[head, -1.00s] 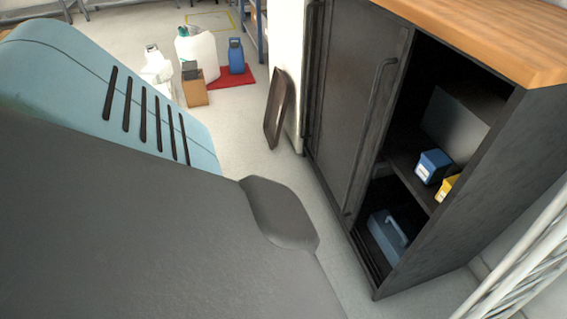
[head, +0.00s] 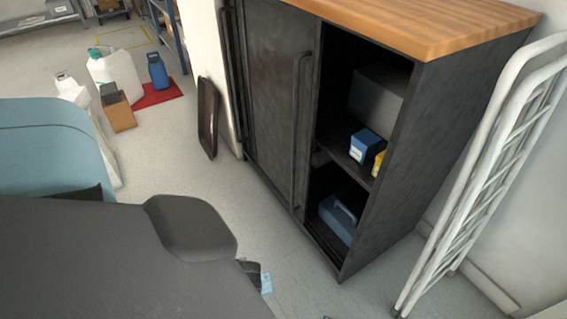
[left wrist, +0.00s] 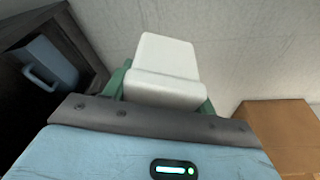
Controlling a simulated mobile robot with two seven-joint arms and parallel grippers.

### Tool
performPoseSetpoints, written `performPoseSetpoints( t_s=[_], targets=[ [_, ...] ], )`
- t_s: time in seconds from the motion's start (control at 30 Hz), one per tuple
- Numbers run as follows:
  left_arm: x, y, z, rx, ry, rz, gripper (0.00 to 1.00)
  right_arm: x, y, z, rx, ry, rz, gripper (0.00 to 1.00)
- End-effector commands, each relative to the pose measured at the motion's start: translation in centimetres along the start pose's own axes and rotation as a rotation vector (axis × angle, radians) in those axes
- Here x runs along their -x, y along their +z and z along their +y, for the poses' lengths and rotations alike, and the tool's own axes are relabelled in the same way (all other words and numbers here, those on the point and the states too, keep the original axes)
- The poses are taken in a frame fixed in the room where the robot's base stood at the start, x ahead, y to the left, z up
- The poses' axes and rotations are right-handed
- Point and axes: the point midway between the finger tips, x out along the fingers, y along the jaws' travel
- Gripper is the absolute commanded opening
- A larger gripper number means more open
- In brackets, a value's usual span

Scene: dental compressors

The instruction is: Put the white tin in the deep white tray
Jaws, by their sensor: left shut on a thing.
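The white tin (left wrist: 163,70) is a pale, rounded block in the left wrist view. My left gripper (left wrist: 165,95) is shut on it, with green fingers on either side, partly hidden behind the tin and the grey wrist edge. In the head view my own arm covers the lower left, and I cannot make out the tin there. I do not see a deep white tray in either view. My right gripper does not show.
A dark cabinet (head: 270,95) with a wooden top stands open at its right part. It holds a blue box (head: 367,147), a yellow box (head: 379,164) and a blue toolbox (head: 338,215). A white folded ladder (head: 480,180) stands right.

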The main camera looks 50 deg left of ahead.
Motion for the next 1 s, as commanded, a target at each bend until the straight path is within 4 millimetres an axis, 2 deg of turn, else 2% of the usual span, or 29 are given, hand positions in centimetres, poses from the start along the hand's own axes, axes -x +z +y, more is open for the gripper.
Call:
performPoseSetpoints(
  t_s=[0.03, 0.2, 0.37, 0.5, 0.8, 1.0],
  targets=[
    [1.0, -1.1, 1.8, -0.044, 0.021, 0.008, 0.25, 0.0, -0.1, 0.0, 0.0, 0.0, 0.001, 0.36],
    [4.2, -3.4, 6.3, -0.195, 0.06, 0.008, 0.25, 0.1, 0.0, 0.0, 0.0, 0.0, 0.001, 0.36],
    [7.9, -5.2, 10.0, -0.331, 0.095, 0.009, 0.25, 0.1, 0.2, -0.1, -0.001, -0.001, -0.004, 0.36],
    [11.6, -6.3, 12.8, -0.449, 0.126, 0.009, 0.25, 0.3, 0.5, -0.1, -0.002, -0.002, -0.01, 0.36],
    [20.9, -7.5, 16.8, -0.712, 0.198, 0.007, 0.25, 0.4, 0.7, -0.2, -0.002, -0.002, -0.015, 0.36],
    [27.2, -7.2, 17.5, -0.897, 0.248, 0.007, 0.25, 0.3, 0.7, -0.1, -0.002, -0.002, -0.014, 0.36]
  ],
)
